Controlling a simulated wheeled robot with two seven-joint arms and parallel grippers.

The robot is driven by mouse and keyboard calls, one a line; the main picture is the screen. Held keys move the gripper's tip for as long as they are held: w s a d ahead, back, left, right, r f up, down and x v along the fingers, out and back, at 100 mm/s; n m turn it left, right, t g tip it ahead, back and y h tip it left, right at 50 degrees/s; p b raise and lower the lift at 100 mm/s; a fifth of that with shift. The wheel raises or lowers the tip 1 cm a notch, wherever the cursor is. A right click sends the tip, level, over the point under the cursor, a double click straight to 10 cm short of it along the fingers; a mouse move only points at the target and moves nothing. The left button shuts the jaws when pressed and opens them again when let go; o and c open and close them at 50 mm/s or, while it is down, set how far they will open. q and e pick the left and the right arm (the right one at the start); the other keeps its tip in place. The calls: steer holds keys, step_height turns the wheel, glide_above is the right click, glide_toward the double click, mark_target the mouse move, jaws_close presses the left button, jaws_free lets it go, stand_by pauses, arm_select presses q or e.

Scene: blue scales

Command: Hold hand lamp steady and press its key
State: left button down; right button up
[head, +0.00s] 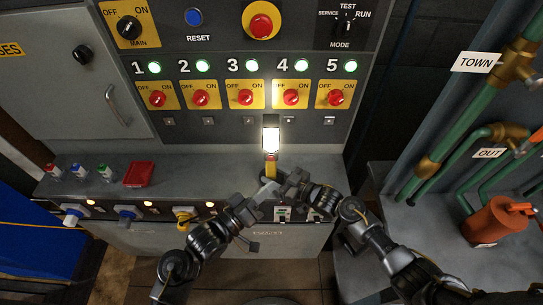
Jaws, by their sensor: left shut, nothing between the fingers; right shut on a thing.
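The hand lamp (270,136) stands upright above the front part of the grey console top, in the middle of the head view. Its head glows bright white, and its yellow handle (270,170) runs down below it. My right gripper (276,181) comes in from the right and is shut on the hand lamp at its lower handle. My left gripper (265,190) comes in from the lower left and is shut and empty, close beside the lower handle. I cannot tell whether it touches the lamp. The key is not distinguishable; the grippers cover the lower handle.
Behind the lamp stands a panel with several red rotary switches (245,97) and lit green lamps. A red tray (139,174) and small coloured-cap items (78,171) lie on the console (200,168) to the left. Green pipes (470,110) and an orange can (495,220) are at right.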

steer(key=o, duration=0.8)
steer(key=shift+o, duration=0.2)
steer(key=v, duration=1.2)
